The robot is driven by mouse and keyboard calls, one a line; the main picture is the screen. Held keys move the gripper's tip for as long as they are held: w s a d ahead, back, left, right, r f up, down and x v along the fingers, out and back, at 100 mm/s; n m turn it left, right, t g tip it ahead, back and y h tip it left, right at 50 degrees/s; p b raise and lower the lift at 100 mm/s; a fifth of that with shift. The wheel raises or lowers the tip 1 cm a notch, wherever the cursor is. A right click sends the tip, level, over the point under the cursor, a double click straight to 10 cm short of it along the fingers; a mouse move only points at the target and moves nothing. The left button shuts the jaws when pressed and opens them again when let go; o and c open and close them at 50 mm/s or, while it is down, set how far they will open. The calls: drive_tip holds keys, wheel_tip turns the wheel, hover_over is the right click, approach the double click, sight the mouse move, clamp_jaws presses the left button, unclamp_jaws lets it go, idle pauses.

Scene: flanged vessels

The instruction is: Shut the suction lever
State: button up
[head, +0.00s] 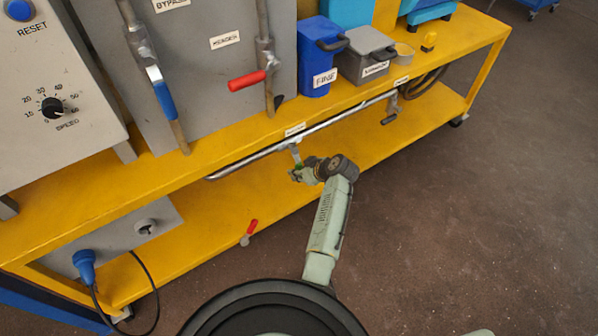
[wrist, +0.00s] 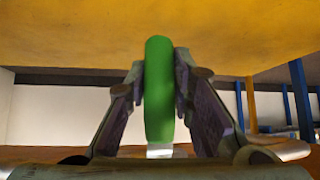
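A green-handled lever (head: 298,164) sits on the grey pipe (head: 245,163) under the bench's front edge, below a small label (head: 294,129) too small to read. Its metal stem points down and toward me, across the pipe. My gripper (head: 299,173) is at the green handle, partly covering it in the head view. In the wrist view, the green handle (wrist: 158,90) stands upright between the two fingers of my gripper (wrist: 161,85). The pads appear to press on it from both sides. I cannot read which lever is named suction.
A dark-handled lever (head: 390,117) hangs farther right on the pipe. A red-handled lever (head: 250,228) is near the lower shelf. The yellow bench top (head: 190,172) overhangs my gripper. A red lever (head: 247,81) and a blue lever (head: 164,98) are on the panel. The floor at right is clear.

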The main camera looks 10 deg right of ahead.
drive_tip(key=o, duration=0.4)
drive_tip(key=shift+a, duration=0.15)
drive_tip(key=v, duration=1.2)
